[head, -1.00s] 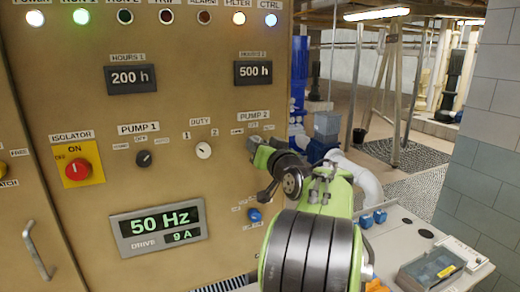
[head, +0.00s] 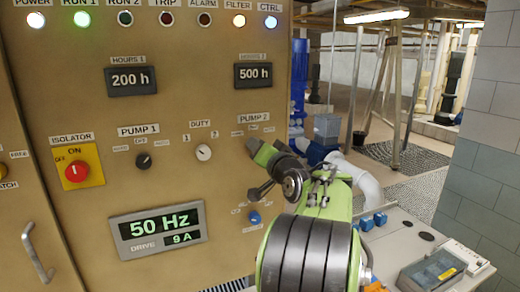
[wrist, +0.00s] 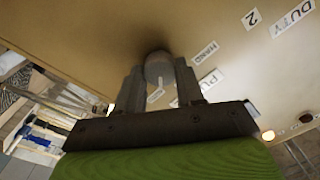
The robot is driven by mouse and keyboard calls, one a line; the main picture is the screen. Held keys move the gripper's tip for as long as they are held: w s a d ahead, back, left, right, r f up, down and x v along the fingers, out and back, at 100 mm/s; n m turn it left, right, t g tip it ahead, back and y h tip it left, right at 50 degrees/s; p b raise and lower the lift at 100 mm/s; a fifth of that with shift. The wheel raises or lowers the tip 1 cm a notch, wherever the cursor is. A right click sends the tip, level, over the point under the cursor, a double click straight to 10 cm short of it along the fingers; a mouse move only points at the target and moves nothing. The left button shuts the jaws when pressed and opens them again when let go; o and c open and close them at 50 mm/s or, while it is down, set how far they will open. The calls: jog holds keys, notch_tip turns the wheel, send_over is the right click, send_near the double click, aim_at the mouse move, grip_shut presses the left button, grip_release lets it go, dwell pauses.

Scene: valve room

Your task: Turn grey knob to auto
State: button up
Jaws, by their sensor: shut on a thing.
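The grey knob (wrist: 158,67) is a small round grey knob on the tan panel. In the wrist view it sits between the two fingertips of my gripper (wrist: 158,76), which is shut on it. A small white mark shows just below the knob between the fingers; I cannot tell which position the knob points to. A HAND label (wrist: 203,54) is beside it. In the head view my gripper (head: 254,147) is at the panel under the PUMP 2 label (head: 254,118) and hides the knob and part of its position labels.
To the left are the DUTY knob (head: 204,153), the black PUMP 1 knob (head: 143,161) and the red isolator (head: 76,173). A blue knob (head: 254,218) is below my gripper. A desk (head: 410,250) with a clear-lidded box stands at the right.

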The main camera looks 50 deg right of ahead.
jog(key=o, duration=1)
jog(key=shift+o, duration=0.2)
jog(key=b+v, duration=0.4)
jog(key=v, duration=1.1)
jog(key=shift+s+a+b, duration=0.25)
jog(key=shift+s+b, duration=0.1)
jog(key=shift+f, duration=0.15)
